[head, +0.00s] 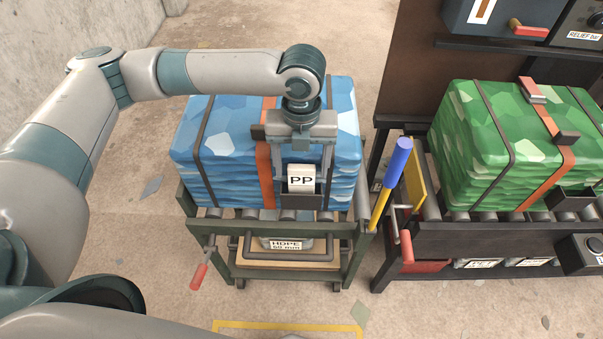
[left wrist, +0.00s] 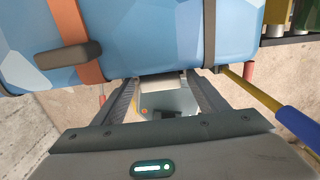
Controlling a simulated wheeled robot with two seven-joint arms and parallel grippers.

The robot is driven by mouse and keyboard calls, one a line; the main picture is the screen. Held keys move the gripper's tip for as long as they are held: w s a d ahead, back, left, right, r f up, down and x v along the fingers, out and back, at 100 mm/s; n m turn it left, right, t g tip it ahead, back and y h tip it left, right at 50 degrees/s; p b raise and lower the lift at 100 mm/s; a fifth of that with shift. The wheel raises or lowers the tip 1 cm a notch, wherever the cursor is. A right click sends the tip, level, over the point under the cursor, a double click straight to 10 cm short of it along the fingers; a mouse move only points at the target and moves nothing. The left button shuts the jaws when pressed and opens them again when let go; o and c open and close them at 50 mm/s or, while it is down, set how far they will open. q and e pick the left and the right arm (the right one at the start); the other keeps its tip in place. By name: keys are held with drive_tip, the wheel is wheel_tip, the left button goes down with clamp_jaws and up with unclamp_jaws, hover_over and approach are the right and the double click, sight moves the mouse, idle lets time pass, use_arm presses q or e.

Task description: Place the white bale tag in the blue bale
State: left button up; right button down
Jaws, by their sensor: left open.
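The blue bale (head: 215,145) sits on a green roller cart and is bound with dark straps and an orange strap (head: 264,160). The white bale tag (head: 301,180), marked PP, stands upright at the bale's front face. Its lower edge meets a dark pocket (head: 301,201) and looks to be inside it. My left gripper (head: 303,168) comes down from above, with its open fingers on either side of the tag. In the left wrist view the open fingers (left wrist: 160,90) lie beside the bale's face (left wrist: 150,40); I cannot clearly make out the tag there. My right gripper is not in view.
A blue-handled yellow lever (head: 392,180) rises right of the cart (head: 300,228). A green bale (head: 490,130) sits on a dark roller stand at right. A red-handled crank (head: 200,275) hangs at the cart's front left. The floor in front is mostly clear.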

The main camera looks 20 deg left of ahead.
use_arm(q)
wheel_tip(320, 180, up, 8)
drive_tip(key=shift+r+b, duration=0.2)
drive_tip(key=shift+b, duration=0.35)
idle(0.3)
idle(0.9)
